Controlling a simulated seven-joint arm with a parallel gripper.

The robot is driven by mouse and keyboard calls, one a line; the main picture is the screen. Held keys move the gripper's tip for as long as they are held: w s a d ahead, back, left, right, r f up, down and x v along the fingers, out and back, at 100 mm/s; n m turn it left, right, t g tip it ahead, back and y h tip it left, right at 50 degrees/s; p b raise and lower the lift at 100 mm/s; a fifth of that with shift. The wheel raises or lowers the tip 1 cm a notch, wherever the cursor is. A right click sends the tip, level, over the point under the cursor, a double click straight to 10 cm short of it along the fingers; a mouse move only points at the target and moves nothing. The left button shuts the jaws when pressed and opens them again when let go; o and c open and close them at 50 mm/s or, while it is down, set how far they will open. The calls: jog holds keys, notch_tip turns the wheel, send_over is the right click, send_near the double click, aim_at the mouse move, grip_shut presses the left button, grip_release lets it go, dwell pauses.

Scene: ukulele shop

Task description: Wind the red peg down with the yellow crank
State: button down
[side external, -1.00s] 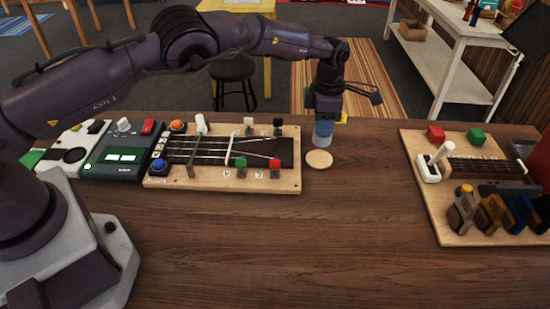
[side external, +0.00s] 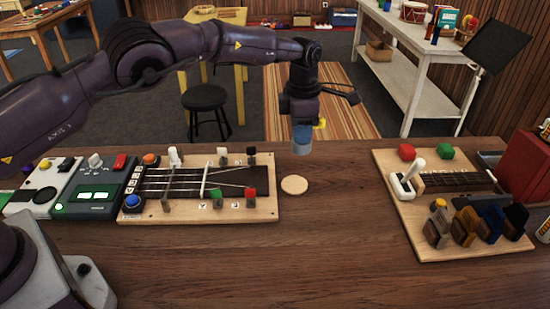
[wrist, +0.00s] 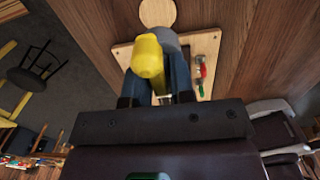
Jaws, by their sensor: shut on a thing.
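My gripper (side external: 302,146) is shut on the yellow crank (wrist: 147,55). Its yellow end also shows beside the fingers in the side view (side external: 321,124). The gripper hangs above the table, near the round wooden disc and right of the pegboard (side external: 180,212). The red peg (side external: 251,192) stands at the board's near right corner; it also shows in the wrist view (wrist: 201,72), right of the fingers. The crank is apart from the red peg. The crank's lower end is hidden by the fingers.
A round wooden disc (side external: 294,185) lies right of the board. The green peg (side external: 214,199), white peg (side external: 222,154) and black peg (side external: 251,153) stand near the red one. A second board (side external: 420,240) with several blocks is at the right.

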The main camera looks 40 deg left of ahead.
jog(key=s+r, duration=0.3)
send_near(250, 189)
jog(key=shift+n, duration=0.3)
jog(key=shift+w+d+f, duration=0.1)
jog(key=shift+w+f, duration=0.05)
jog(key=shift+f, duration=2)
jog(key=shift+f, duration=1.25)
jog(key=shift+m, duration=1.5)
